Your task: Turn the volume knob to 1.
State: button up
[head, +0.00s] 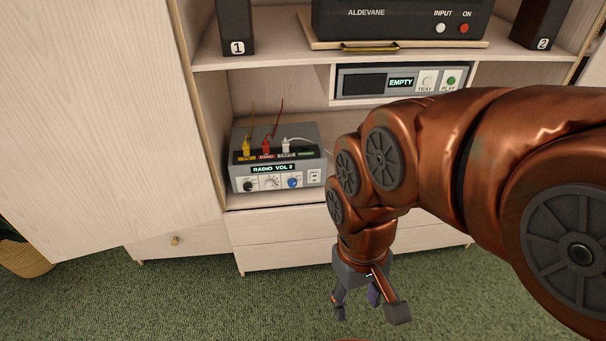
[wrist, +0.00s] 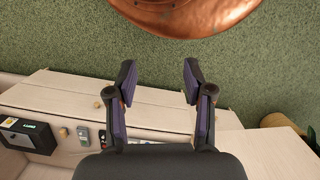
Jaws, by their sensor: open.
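A grey radio unit (head: 277,160) stands on the lower shelf of the cabinet, and its lit display (head: 273,168) reads "RADIO VOL 2". Its front has a black knob (head: 248,185), a pale round dial (head: 270,183), a blue knob (head: 293,183) and a small switch (head: 314,176). The labels are too small to read, so I cannot tell which is the volume knob. My gripper (head: 368,304) is open and empty, pointing down over the carpet, in front of and below the radio, to its right. Its two open fingers show in the wrist view (wrist: 158,82).
Yellow, red and white plugs (head: 266,146) stand on the radio's top. A player (head: 400,81) showing "EMPTY" sits above, to the right. An open cabinet door (head: 100,120) stands at the left. Drawers (head: 275,228) lie below the radio. Green carpet (head: 190,300) is clear in front.

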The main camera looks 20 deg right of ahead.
aim_at(270, 184)
jog(key=z, duration=1.05)
jog(key=i, duration=0.45)
jog(key=u, duration=2.45)
